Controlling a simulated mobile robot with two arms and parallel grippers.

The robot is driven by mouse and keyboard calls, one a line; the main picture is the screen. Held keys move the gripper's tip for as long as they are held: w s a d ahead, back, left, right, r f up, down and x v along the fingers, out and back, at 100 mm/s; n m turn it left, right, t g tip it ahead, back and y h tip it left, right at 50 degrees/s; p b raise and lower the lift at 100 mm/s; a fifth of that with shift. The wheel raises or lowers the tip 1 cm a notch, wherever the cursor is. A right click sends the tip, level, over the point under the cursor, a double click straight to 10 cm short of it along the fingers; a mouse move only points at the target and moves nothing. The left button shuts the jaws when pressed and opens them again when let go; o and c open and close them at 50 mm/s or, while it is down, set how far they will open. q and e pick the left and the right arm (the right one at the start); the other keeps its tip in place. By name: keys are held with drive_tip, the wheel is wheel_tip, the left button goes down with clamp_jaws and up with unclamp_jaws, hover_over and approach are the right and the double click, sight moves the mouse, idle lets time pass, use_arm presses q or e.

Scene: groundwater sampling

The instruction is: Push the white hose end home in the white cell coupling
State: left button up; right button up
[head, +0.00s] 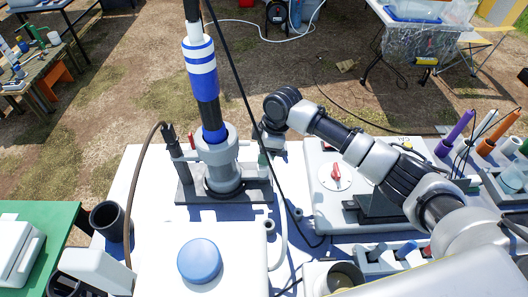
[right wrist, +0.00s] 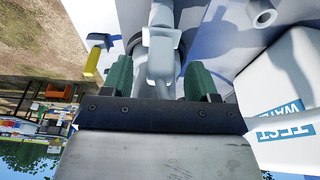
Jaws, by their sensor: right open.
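My right arm reaches in from the right, and my right gripper (head: 264,158) points down just right of the grey clamp post (head: 216,152); its wrist hides most of it. In the right wrist view my right gripper (right wrist: 161,80) has its two green fingers apart. A pale grey fitting (right wrist: 160,62) stands between them; I cannot tell whether they touch it. A white hose (head: 283,205) runs down the bench right of the post and bends near the white container's edge. I cannot make out its end or the white coupling clearly. My left gripper is not in view.
A white container with a blue lid (head: 200,260) stands in front of the post. A striped blue and white tube (head: 200,68) rises from the post. A black cable crosses beside my right wrist. A dark cup (head: 107,218) stands left, and a red-knobbed panel (head: 336,173) lies right.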

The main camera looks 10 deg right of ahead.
drive_tip(key=b+v, duration=0.1)
drive_tip(key=v, duration=0.8)
drive_tip(key=shift+r+b, duration=0.25)
drive_tip(key=shift+b, duration=0.15)
drive_tip(key=shift+d, duration=0.1)
